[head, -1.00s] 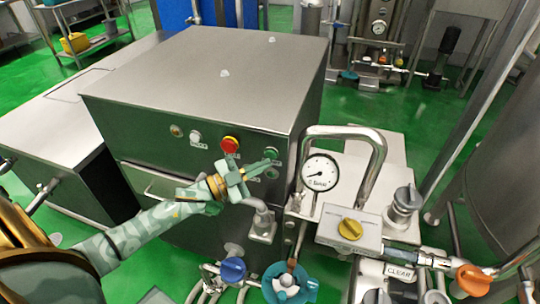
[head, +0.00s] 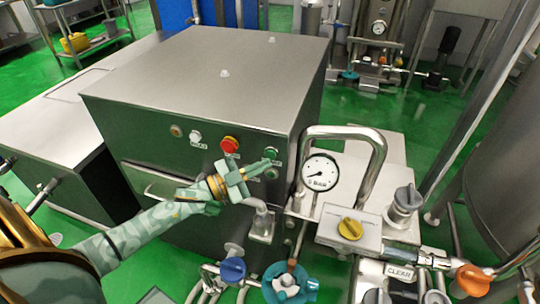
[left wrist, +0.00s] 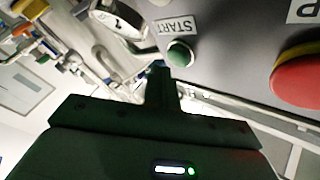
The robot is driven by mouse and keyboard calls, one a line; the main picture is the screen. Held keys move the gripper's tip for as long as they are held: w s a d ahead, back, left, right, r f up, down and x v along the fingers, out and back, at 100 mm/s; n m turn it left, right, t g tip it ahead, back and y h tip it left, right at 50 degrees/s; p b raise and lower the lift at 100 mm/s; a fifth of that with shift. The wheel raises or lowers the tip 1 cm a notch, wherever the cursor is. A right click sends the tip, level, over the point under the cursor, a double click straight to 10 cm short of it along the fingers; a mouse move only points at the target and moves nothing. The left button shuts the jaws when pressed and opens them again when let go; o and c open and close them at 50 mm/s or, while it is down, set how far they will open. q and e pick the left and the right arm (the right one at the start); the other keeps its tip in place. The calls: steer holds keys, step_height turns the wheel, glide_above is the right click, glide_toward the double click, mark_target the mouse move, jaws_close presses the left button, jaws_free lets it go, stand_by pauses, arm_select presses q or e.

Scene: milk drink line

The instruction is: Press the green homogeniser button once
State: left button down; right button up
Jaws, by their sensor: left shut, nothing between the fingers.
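The green homogeniser button (left wrist: 180,53) sits on the panel beside a START label (left wrist: 174,26) in the left wrist view. In the head view the green button (head: 271,152) is on the right end of the steel cabinet's front. My left gripper (head: 268,163) is shut and empty, its fingertips close to the button. In the left wrist view its shut fingers (left wrist: 157,72) lie just beside and below the button. I cannot tell whether they touch it. My right gripper is not in view.
A red stop button (head: 229,145) is left of the green one and shows large in the left wrist view (left wrist: 298,82). A pressure gauge (head: 320,173) and bent steel pipe (head: 376,160) stand close on the right. A blue-knobbed valve (head: 233,269) is below.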

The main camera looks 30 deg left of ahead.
arm_select(q)
steer(key=shift+w, duration=0.1)
steer(key=shift+w+a, duration=0.1)
steer(key=shift+w, duration=0.25)
steer(key=shift+w+a, duration=0.1)
steer(key=shift+w, duration=0.3)
stand_by(0.8)
steer(key=shift+s+r, duration=0.1)
steer(key=shift+s, duration=0.05)
steer(key=shift+s+d+p, duration=0.2)
steer(key=shift+s+p, duration=0.15)
steer(key=shift+s, duration=0.35)
steer(key=s+p, duration=0.1)
steer(key=s, duration=0.1)
steer(key=s+d+p, duration=0.1)
steer(key=s, duration=0.2)
steer(key=shift+d+p, duration=0.1)
steer(key=shift+p, duration=0.2)
